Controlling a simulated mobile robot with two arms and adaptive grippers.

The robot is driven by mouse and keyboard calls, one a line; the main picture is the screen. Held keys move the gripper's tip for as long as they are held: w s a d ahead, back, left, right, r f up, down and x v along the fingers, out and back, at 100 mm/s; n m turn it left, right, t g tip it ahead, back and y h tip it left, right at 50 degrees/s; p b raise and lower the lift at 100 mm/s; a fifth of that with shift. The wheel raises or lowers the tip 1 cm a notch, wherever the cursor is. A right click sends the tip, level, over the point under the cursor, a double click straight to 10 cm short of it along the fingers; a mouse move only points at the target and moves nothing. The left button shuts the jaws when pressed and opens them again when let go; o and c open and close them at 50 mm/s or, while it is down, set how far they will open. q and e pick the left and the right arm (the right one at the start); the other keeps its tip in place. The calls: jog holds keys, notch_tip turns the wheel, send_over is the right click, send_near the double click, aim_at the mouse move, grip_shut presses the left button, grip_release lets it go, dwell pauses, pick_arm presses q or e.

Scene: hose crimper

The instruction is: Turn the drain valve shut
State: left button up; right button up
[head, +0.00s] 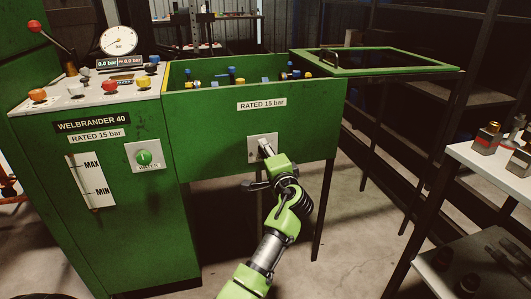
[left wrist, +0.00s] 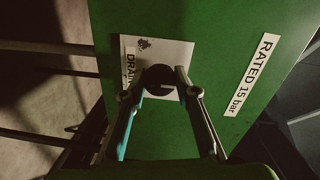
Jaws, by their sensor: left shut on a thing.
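The drain valve's dark round knob (left wrist: 159,78) sits in front of a pale plate (left wrist: 180,52) lettered "DRAIN", partly covered, on the green tank's front. In the head view the plate (head: 254,141) is below the "RATED 15 bar" label, and my gripper hides most of the knob. My left gripper (left wrist: 160,90) is shut on the knob, one finger on each side; in the head view it also shows at the plate (head: 267,150). A small pale mark shows on the knob; I cannot tell how far the valve is turned. My right gripper is not in view.
The green cabinet (head: 120,210) at left carries a gauge (head: 118,41), a 0.0 bar display, several knobs and a green WATER button (head: 144,157). The tank (head: 225,115) is open on top, its lid frame (head: 375,60) swung right. A white bench (head: 495,165) stands at right.

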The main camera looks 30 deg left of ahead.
pick_arm(q)
jog(key=o, duration=1.1)
jog(key=v, duration=1.2)
